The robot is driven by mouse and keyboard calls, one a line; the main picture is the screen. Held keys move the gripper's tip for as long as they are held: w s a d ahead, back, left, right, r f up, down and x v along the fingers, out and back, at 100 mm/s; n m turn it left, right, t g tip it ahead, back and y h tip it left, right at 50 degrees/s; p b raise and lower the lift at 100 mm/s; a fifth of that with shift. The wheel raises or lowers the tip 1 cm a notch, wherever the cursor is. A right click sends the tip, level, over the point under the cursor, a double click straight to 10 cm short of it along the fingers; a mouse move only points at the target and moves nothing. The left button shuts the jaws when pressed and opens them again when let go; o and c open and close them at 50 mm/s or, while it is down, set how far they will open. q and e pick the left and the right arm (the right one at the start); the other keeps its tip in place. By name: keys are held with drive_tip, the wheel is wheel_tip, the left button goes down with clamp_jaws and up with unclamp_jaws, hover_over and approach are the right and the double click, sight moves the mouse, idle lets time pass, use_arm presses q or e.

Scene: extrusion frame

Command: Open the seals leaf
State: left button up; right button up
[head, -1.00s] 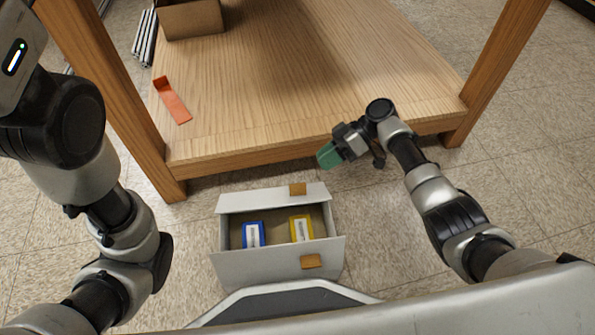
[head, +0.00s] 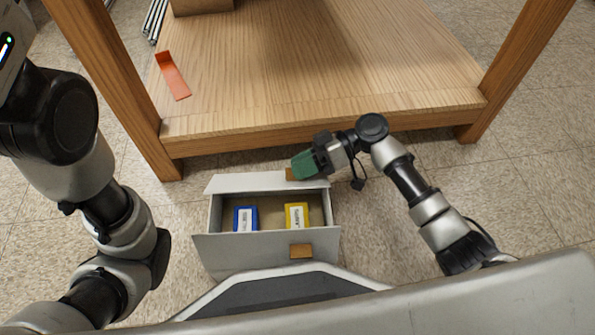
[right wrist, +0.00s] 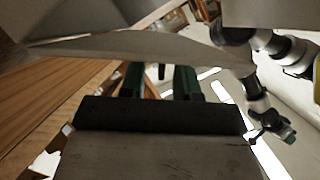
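A pale open box (head: 215,212) stands on the floor in front of the wooden unit. Its far leaf (head: 240,184) and near leaf (head: 235,250) both lie folded outward, each with a tan tab. I cannot tell which leaf is the seals one. My right gripper (head: 303,165), with green fingers, is at the far leaf's tab (head: 289,174) and partly hides it; contact is unclear. In the right wrist view its fingers (right wrist: 160,82) stand apart. My left gripper (right wrist: 289,136) shows only small in the right wrist view, its opening unclear.
Inside the box are a blue carton (head: 245,219) and a yellow carton (head: 297,216), their labels too small to read. An orange bracket (head: 173,76) lies on the wooden shelf (head: 310,70) beyond. A brown cardboard box (head: 202,5) is at the back. Floor is clear right of the box.

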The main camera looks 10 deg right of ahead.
drive_tip(key=shift+s+a+f, duration=0.1)
drive_tip(key=shift+a+f, duration=0.05)
drive_tip(key=shift+a, duration=0.35)
clamp_jaws()
